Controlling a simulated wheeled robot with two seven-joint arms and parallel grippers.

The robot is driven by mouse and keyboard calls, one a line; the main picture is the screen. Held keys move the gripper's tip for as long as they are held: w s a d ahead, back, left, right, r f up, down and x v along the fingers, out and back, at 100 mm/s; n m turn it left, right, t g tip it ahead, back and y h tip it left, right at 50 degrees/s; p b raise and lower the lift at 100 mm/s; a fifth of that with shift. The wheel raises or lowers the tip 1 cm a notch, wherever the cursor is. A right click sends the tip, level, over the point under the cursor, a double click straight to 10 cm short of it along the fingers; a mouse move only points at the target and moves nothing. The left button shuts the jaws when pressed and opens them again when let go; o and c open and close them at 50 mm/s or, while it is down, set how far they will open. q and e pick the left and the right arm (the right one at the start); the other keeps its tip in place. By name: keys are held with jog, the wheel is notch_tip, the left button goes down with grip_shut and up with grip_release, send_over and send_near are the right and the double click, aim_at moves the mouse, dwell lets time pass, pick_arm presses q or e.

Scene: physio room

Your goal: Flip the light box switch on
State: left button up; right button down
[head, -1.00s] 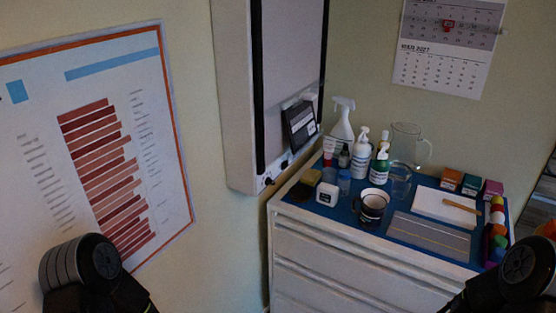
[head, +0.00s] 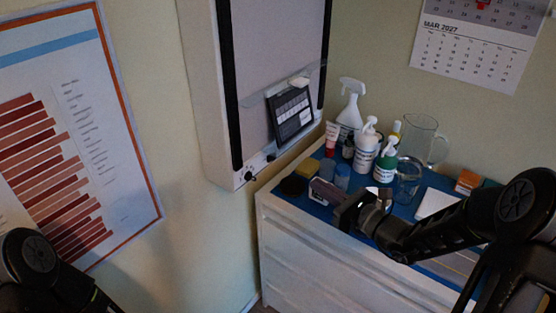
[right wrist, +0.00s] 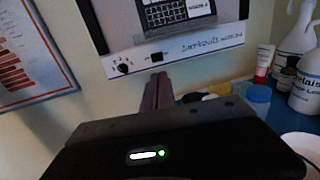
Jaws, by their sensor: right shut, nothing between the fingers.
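The light box (head: 268,45) is a pale panel with black side strips on the wall. Its lower edge carries a round black knob (right wrist: 122,68) and, to the right of it, a small black switch (right wrist: 157,57). In the head view the knob (head: 249,176) and switch (head: 270,157) look small; I cannot tell the switch's position. My right gripper (head: 318,187) is shut and empty, below and to the right of the switch. In the right wrist view its fingertips (right wrist: 160,78) point just below the switch, apparently apart from it. My left gripper is out of view.
A dark framed card (head: 291,113) leans on the light box's lower part. The white cabinet (head: 310,255) below holds spray and pump bottles (head: 364,150), a glass jug (head: 421,138) and small tubs close to my right gripper. A wall chart (head: 60,150) hangs at left.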

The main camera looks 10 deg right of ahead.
aim_at(271, 157)
jog(key=shift+f, duration=0.1)
